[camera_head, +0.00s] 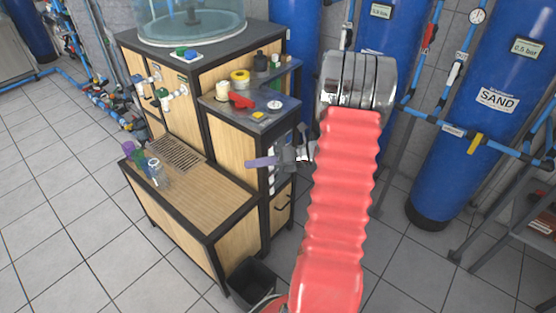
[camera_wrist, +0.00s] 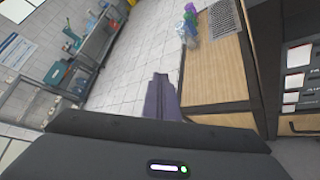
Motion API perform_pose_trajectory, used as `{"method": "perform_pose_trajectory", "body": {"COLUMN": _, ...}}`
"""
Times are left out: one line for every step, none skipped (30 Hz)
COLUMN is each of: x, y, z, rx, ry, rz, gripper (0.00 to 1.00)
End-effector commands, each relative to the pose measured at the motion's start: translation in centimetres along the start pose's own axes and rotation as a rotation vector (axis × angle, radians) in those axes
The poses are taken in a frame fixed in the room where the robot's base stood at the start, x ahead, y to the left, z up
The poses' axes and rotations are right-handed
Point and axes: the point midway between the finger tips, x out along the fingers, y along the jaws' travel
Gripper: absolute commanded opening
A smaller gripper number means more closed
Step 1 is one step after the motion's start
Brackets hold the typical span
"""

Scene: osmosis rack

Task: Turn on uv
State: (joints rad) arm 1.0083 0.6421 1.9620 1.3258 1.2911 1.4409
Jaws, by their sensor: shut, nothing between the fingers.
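My gripper (camera_head: 250,163) is shut and empty, its purple fingers pointing left in the head view, in front of the narrow wooden cabinet's side. In the wrist view, the shut fingers (camera_wrist: 160,78) point away over the tiled floor, left of the wooden counter. A dark panel with several white labels (camera_wrist: 299,80) shows at the right edge of the wrist view, apart from the fingers. The labels are too small to read, and I cannot tell which control is for the uv. In the head view, my gripper and arm partly hide this panel (camera_head: 272,178).
A low wooden counter (camera_head: 195,205) with a purple bottle (camera_head: 129,148) and a clear one (camera_head: 156,170) stands left. A black bin (camera_head: 250,280) is below. Loose items, including a red tool (camera_head: 240,100), lie on the cabinet top. Blue tanks (camera_head: 490,95) stand right.

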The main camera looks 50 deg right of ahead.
Motion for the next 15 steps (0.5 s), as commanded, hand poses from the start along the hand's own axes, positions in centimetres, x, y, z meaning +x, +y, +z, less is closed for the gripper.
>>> {"method": "perform_pose_trajectory", "body": {"x": -0.8, "y": -1.9, "z": -0.1, "rx": 0.074, "ry": -0.046, "rz": -0.004, "gripper": 0.0}}
{"method": "perform_pose_trajectory", "body": {"x": -1.3, "y": -2.9, "z": 0.0, "rx": 0.119, "ry": -0.075, "rz": -0.006, "gripper": 0.0}}
{"method": "perform_pose_trajectory", "body": {"x": -1.9, "y": -4.3, "z": 0.1, "rx": 0.177, "ry": -0.113, "rz": -0.007, "gripper": 0.0}}
{"method": "perform_pose_trajectory", "body": {"x": -2.5, "y": -5.3, "z": 0.1, "rx": 0.22, "ry": -0.142, "rz": -0.008, "gripper": 0.0}}
{"method": "perform_pose_trajectory", "body": {"x": -3.0, "y": -6.4, "z": 0.0, "rx": 0.263, "ry": -0.171, "rz": -0.007, "gripper": 0.0}}
{"method": "perform_pose_trajectory", "body": {"x": -3.7, "y": -7.7, "z": -0.1, "rx": 0.321, "ry": -0.211, "rz": -0.005, "gripper": 0.0}}
{"method": "perform_pose_trajectory", "body": {"x": -4.2, "y": -8.7, "z": -0.1, "rx": 0.363, "ry": -0.24, "rz": -0.004, "gripper": 0.0}}
{"method": "perform_pose_trajectory", "body": {"x": -4.9, "y": -9.8, "z": -0.3, "rx": 0.404, "ry": -0.271, "rz": -0.003, "gripper": 0.0}}
{"method": "perform_pose_trajectory", "body": {"x": -5.7, "y": -11.2, "z": -0.5, "rx": 0.46, "ry": -0.312, "rz": 0.0, "gripper": 0.0}}
{"method": "perform_pose_trajectory", "body": {"x": -6.3, "y": -12.2, "z": -0.7, "rx": 0.501, "ry": -0.343, "rz": 0.004, "gripper": 0.0}}
{"method": "perform_pose_trajectory", "body": {"x": -6.9, "y": -13.2, "z": -0.9, "rx": 0.541, "ry": -0.373, "rz": 0.008, "gripper": 0.0}}
{"method": "perform_pose_trajectory", "body": {"x": -7.7, "y": -14.5, "z": -1.2, "rx": 0.591, "ry": -0.413, "rz": 0.013, "gripper": 0.0}}
{"method": "perform_pose_trajectory", "body": {"x": -8.3, "y": -15.4, "z": -1.4, "rx": 0.626, "ry": -0.441, "rz": 0.016, "gripper": 0.0}}
{"method": "perform_pose_trajectory", "body": {"x": -8.9, "y": -16.2, "z": -1.7, "rx": 0.659, "ry": -0.467, "rz": 0.02, "gripper": 0.0}}
{"method": "perform_pose_trajectory", "body": {"x": -9.5, "y": -17.2, "z": -2.0, "rx": 0.697, "ry": -0.499, "rz": 0.026, "gripper": 0.0}}
